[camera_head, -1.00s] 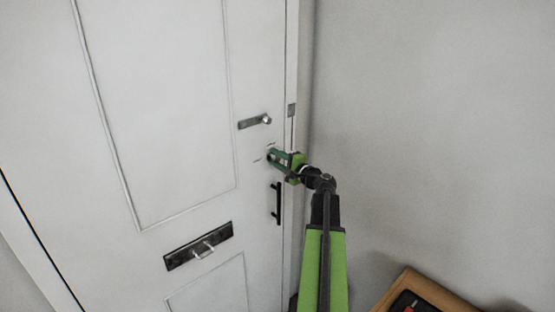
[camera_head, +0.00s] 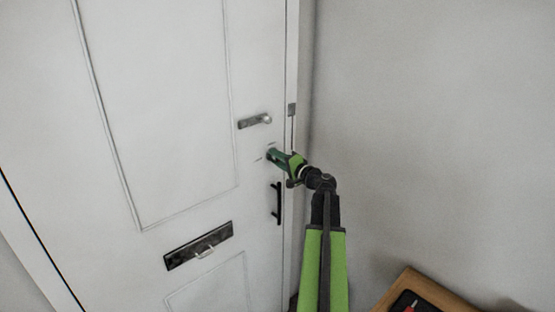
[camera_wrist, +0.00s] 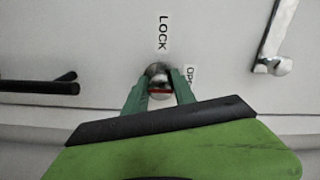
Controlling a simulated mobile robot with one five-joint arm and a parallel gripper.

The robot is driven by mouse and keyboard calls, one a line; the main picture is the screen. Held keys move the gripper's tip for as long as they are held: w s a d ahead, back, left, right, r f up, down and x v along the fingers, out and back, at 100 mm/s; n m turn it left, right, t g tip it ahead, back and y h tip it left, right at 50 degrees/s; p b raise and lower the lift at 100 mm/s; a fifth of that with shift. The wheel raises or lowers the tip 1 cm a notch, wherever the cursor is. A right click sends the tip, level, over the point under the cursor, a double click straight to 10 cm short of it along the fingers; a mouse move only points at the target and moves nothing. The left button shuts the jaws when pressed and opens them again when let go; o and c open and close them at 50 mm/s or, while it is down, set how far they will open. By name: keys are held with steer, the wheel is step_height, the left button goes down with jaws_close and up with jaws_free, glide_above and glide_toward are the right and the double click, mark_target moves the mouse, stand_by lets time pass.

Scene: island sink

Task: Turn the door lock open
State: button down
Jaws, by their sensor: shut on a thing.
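The door lock is a small round metal knob (camera_wrist: 157,72) on the white door (camera_head: 180,110), with a red mark showing near it between my fingers. My gripper (camera_head: 272,155) reaches the door between the lever handle and the black pull handle. In the wrist view my gripper (camera_wrist: 158,88) has its green fingers on both sides of the knob, shut on it. A "LOCK" label (camera_wrist: 163,33) is above the knob in that view. A second label (camera_wrist: 189,76), partly hidden by a finger, shows "OP" at the knob's right. In the head view the gripper hides the knob.
A metal lever handle (camera_head: 255,121) is just above my gripper, and a black pull handle (camera_head: 277,203) just below. A mail slot (camera_head: 198,246) is lower left. A wall stands right of the door. A wooden table (camera_head: 432,290) is at the lower right.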

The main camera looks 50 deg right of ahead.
steer(key=c, duration=1)
jaws_free()
steer(key=shift+c, duration=0.2)
steer(key=shift+s, duration=0.1)
steer(key=s+a, duration=0.1)
steer(key=s, duration=1.6)
steer(key=shift+a, duration=0.15)
steer(key=shift+s, duration=0.1)
